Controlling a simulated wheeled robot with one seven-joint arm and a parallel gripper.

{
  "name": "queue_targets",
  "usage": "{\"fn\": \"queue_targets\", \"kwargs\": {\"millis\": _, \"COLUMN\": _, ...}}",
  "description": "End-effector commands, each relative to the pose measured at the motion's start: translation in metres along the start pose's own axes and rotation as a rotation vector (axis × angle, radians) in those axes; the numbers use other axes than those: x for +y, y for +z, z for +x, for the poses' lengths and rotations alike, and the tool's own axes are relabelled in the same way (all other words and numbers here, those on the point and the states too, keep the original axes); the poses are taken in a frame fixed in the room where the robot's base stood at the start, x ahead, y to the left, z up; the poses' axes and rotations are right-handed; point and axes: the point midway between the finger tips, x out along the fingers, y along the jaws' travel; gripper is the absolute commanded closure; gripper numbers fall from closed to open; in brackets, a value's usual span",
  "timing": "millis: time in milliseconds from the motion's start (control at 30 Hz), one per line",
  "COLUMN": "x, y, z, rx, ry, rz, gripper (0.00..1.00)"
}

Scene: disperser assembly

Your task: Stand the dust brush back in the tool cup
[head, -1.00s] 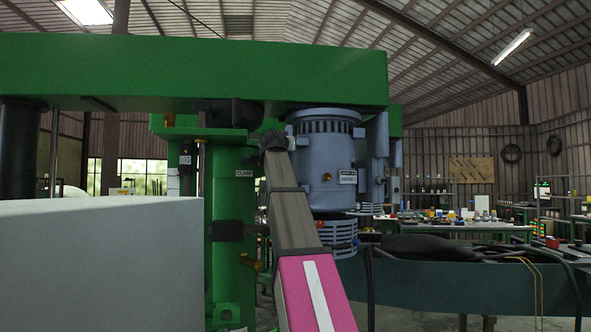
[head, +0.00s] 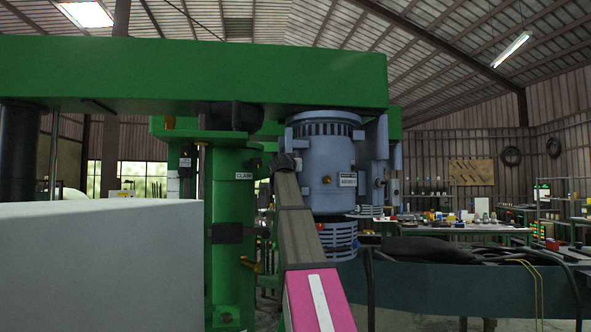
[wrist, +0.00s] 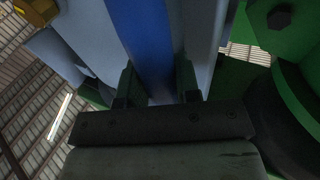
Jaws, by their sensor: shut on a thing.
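In the wrist view, my gripper (wrist: 157,88) has its two dark fingers on either side of a deep blue strip, which looks like the handle of the dust brush (wrist: 153,45). The strip runs up and away from the fingers. The bristles cannot be made out. In the head view, the far end of my arm is in front of the green column, just left of the blue-grey motor; the fingers and brush cannot be made out there. I cannot make out the tool cup in either view.
The blue-grey motor (head: 328,165) hangs under the green beam (head: 200,72), close right of my arm's end. The green column (head: 232,200) stands close left. A pale block (head: 100,265) fills the lower left. Cluttered benches (head: 450,229) stand far right.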

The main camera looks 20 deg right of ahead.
Motion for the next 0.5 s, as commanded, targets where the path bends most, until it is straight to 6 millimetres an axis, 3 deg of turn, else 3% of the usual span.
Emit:
{"fn": "queue_targets", "kwargs": {"millis": 100, "x": 0.0004, "y": 0.009, "z": -0.0013, "rx": 0.001, "ry": 0.0, "rz": 0.0, "gripper": 0.97}}
{"fn": "queue_targets", "kwargs": {"millis": 500, "x": 0.0001, "y": 0.0132, "z": -0.0012, "rx": 0.0, "ry": 0.0, "rz": 0.0, "gripper": 0.97}}
